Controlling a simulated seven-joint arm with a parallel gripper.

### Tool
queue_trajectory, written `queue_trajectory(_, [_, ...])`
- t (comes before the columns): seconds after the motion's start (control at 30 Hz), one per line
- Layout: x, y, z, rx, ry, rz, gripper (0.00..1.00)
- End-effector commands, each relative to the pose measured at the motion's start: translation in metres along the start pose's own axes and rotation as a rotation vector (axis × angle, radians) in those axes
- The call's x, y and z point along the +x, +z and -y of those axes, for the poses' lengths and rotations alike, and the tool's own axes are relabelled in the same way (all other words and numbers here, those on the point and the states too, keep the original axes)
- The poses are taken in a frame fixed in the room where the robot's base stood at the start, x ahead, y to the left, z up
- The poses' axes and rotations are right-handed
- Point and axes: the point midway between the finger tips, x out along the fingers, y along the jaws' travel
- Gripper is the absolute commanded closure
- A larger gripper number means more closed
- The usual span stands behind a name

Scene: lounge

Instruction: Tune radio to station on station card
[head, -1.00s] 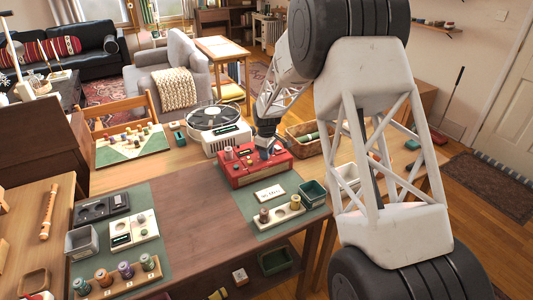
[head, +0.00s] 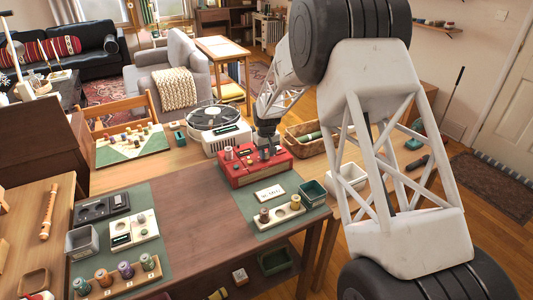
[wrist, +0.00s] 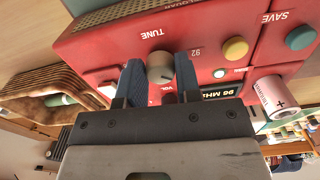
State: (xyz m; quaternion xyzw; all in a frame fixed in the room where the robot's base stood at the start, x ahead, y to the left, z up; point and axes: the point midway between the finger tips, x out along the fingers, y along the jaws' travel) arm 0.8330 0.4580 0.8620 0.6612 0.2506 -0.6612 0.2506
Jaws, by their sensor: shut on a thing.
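The red radio (head: 236,177) stands on the table, below centre right of the head view. My gripper (head: 266,150) is over its top. A scale number 92 is printed near the knob. The station card (head: 269,194) lies on a green mat in front of the radio; its writing is too small to read.
A yellow button (wrist: 235,48) and a teal SAVE button (wrist: 300,38) are on the radio. A pink cylinder (wrist: 268,96) stands close by. Bare tabletop (head: 190,215) lies front left.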

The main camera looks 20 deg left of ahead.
Motion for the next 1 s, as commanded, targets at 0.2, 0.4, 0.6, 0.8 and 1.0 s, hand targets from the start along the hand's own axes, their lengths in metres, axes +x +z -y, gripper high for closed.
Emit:
queue_trajectory(0.2, [0.0003,0.0011,0.0005,0.1,0.0,0.002,0.92])
queue_trajectory(0.4, [0.0009,0.0012,0.0005,0.134,0.0,0.003,0.92])
queue_trajectory(0.6, [0.0009,0.0012,0.0005,0.137,0.0,0.003,0.92])
queue_trajectory(0.8, [0.0009,0.0012,0.0005,0.136,0.0,0.003,0.6])
queue_trajectory(1.0, [0.0004,0.0006,0.0004,0.136,0.0,0.001,0.43])
